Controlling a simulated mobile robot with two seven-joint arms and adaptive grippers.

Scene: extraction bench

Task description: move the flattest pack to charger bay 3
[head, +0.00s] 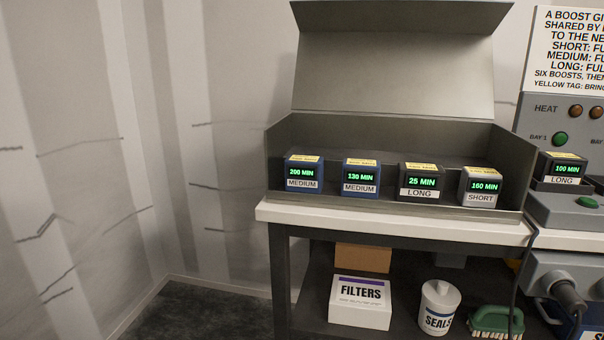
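Several packs stand in a row in an open grey metal box (400,149). From left to right they are a blue pack reading 200 MIN, MEDIUM (304,174), a blue pack reading 130 MIN, MEDIUM (361,178), a dark pack reading 25 MIN, LONG (420,181), and a grey pack reading 160 MIN, SHORT (480,186). Each has a yellow label on top. Another dark pack reading 100 MIN, LONG (562,168) sits in the charger (540,120) near the BAY 1 label. Bay 3 is not in view. Neither gripper is in view.
The box stands on a white-topped bench (390,218). Below are a FILTERS box (360,303), a SEALS tub (437,308), a green brush (495,320) and a brown carton (363,258). A partly cut-off sign (570,45) mentions boosts. Floor at left is clear.

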